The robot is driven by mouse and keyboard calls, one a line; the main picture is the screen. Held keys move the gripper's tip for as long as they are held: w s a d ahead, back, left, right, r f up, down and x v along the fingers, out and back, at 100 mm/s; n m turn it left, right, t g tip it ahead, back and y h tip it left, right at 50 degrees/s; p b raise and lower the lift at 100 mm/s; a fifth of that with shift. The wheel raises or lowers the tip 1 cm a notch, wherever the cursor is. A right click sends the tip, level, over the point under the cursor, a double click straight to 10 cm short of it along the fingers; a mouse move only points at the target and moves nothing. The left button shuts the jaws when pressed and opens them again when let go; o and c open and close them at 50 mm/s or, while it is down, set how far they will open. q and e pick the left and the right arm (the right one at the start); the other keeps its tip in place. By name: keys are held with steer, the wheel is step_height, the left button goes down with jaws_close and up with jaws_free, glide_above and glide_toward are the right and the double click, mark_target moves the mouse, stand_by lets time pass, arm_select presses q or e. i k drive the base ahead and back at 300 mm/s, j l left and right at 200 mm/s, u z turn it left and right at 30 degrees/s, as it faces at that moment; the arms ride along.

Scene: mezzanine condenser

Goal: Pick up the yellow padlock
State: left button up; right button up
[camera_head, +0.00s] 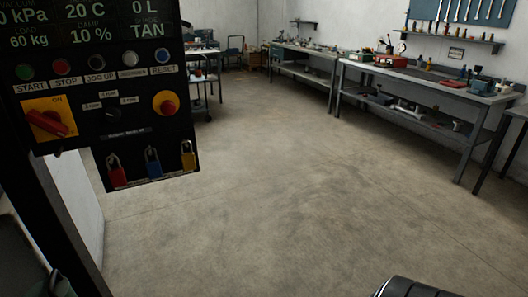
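The yellow padlock (188,156) hangs near the right end of a black lower plate (176,178) under the control panel at the left. A blue padlock (152,163) hangs in the middle of the plate and a red padlock (116,171) at its left end. The yellow padlock is unobstructed, and nothing is touching it except its mount. Neither of my grippers can be made out in the view.
The control panel (90,125) carries a red rotary switch (46,122) and a red emergency button (167,104). Workbenches with tools (425,90) line the right wall. A dark ribbed object (415,288) shows at the bottom edge. The concrete floor between is clear.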

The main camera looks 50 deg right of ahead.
mark_target(187, 160)
steer(key=z, duration=0.95)
